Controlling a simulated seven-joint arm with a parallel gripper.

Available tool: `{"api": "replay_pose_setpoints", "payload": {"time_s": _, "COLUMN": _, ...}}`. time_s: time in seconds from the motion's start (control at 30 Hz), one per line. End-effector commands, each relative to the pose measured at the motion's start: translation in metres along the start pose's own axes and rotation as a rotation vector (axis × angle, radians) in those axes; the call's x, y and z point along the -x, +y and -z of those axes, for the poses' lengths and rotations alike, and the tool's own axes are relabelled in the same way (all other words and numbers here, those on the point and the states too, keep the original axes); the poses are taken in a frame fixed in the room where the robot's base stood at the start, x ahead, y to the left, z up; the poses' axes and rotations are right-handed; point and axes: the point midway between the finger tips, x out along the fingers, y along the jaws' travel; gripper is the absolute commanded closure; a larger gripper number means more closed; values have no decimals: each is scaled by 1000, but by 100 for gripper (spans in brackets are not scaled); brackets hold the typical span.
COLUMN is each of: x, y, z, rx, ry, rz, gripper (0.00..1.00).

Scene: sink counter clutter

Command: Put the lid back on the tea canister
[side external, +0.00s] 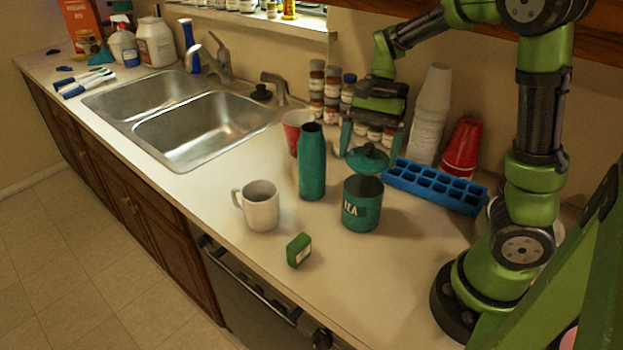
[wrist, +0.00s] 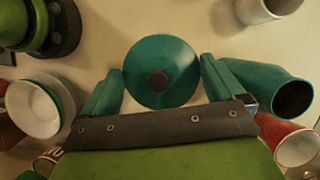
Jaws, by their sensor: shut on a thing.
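The lid (side external: 367,160) is a teal disc with a dark knob. It is behind the canister in the side view, apart from its top. My gripper (side external: 367,147) points down with its fingers shut on the lid's opposite sides. In the wrist view the lid (wrist: 163,55) lies between the teal fingers (wrist: 160,84), knob facing the camera. I cannot tell how far the lid is above the counter.
A teal bottle (side external: 312,165) stands left of the canister, with a red cup (side external: 293,130) behind it. A white mug (side external: 260,207) and green box (side external: 299,250) are in front. A blue tray (side external: 434,188), stacked white cups (side external: 430,115) and spice jars (side external: 316,88) stand behind.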

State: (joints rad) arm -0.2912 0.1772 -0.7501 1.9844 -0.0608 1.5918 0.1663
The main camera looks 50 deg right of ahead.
Motion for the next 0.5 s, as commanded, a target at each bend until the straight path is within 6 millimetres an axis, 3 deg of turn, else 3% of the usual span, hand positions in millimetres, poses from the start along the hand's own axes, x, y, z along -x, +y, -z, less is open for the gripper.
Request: {"api": "replay_pose_setpoints", "payload": {"time_s": 0.5, "x": -42, "y": 0, "z": 17, "rx": 0, "ry": -1, "rz": -2, "gripper": 34}}
